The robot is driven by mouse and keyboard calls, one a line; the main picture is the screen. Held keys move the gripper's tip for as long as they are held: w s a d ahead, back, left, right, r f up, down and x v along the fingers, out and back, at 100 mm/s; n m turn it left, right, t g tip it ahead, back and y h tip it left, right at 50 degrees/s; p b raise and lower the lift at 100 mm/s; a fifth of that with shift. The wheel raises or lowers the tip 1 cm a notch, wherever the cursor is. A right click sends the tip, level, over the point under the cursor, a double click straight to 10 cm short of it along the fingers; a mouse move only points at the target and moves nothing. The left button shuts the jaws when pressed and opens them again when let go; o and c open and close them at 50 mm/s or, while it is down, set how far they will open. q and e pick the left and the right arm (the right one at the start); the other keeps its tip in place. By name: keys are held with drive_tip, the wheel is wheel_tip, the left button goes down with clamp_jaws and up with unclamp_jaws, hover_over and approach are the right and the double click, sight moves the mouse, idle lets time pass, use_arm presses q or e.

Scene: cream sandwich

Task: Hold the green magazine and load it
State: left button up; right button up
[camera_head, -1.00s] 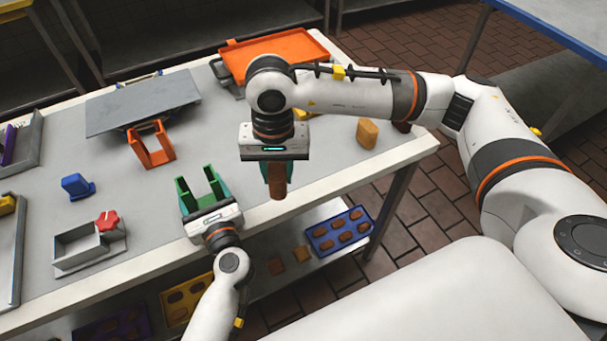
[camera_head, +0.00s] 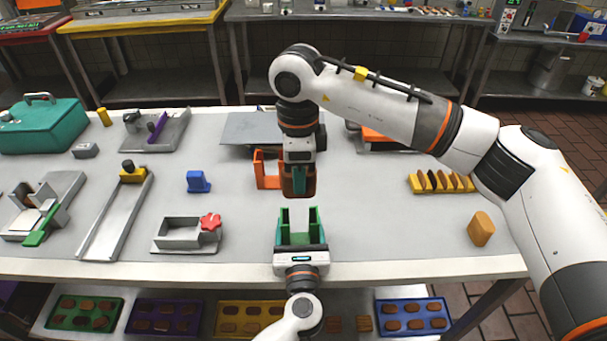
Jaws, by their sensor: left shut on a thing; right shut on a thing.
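The green magazine (camera_head: 299,238) is an upright open holder with two tall side walls, near the front edge of the table. My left gripper (camera_head: 300,248) is shut on it from the front side and partly hides its lower part. My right gripper (camera_head: 299,176) is shut on a brown biscuit-like piece (camera_head: 303,190), just behind and above the green magazine. The piece is apart from the magazine, with its lower end in view. The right gripper hides part of the piece.
An orange holder (camera_head: 262,172) stands just behind, left of the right gripper. A yellow rack of brown biscuits (camera_head: 441,182) and a tan block (camera_head: 481,229) are at right. A metal tray with a red knob (camera_head: 210,222) and a blue piece (camera_head: 197,181) are at left.

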sight(299, 196)
drive_tip(key=shift+f, duration=2.9)
drive_tip(key=shift+f, duration=0.15)
drive_tip(key=shift+f, duration=4.1)
drive_tip(key=o, duration=1.1)
drive_tip(key=shift+c, duration=0.2)
wheel_tip(299, 196, up, 12)
drive_tip(key=shift+r, duration=0.1)
